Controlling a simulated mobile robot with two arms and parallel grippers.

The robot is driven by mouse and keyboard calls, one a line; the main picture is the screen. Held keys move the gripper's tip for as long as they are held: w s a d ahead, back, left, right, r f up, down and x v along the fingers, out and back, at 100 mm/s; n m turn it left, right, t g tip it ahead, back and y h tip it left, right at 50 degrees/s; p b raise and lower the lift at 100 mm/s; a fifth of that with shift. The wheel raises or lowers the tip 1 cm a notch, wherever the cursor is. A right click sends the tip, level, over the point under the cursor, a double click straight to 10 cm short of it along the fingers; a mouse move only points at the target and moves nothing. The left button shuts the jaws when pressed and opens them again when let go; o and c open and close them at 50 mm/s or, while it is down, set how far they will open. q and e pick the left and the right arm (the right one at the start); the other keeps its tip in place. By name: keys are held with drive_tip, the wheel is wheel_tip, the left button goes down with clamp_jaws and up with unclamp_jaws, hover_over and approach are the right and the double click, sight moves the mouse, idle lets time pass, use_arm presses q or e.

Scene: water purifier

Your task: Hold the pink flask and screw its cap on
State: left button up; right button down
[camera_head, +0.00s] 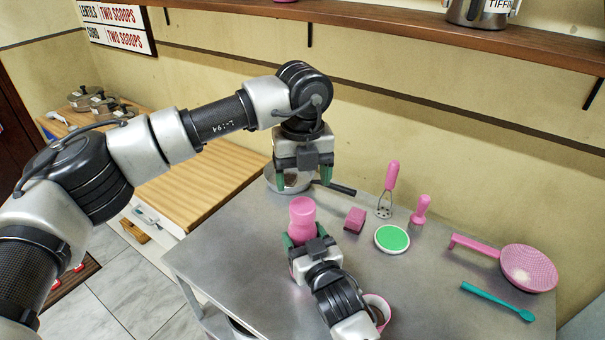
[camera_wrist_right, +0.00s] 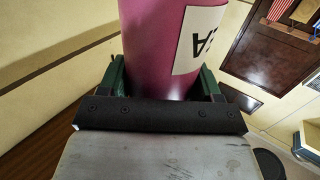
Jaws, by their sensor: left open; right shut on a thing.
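The pink flask (camera_head: 302,220) stands upright in my right gripper (camera_head: 304,236), which is shut around its body. In the right wrist view the flask (camera_wrist_right: 160,45) is a pink cylinder with a white label, between the green fingers of my right gripper (camera_wrist_right: 162,85). The flask's top shows as a lighter pink round part; I cannot tell whether this is the cap, and no separate cap is clearly seen. My left gripper (camera_head: 304,180) is open and empty, pointing down just above the flask's top, apart from it.
On the metal table (camera_head: 245,290) are a silver pan (camera_head: 290,186) behind the flask, a pink block (camera_head: 355,220), a green disc (camera_head: 392,239), a masher (camera_head: 387,200), a pink-handled tool (camera_head: 420,211), a pink strainer (camera_head: 530,268) and a teal spoon (camera_head: 495,301). A wooden shelf (camera_head: 440,28) runs above.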

sight(302, 205)
use_arm(q)
drive_tip(key=shift+f, duration=4)
drive_tip(key=c, duration=0.9)
drive_tip(key=m, duration=1)
drive_tip(key=shift+m, duration=0.3)
drive_tip(key=m, duration=1.1)
drive_tip(key=o, duration=1.1)
drive_tip(key=shift+c, duration=0.2)
drive_tip(key=shift+r, duration=0.1)
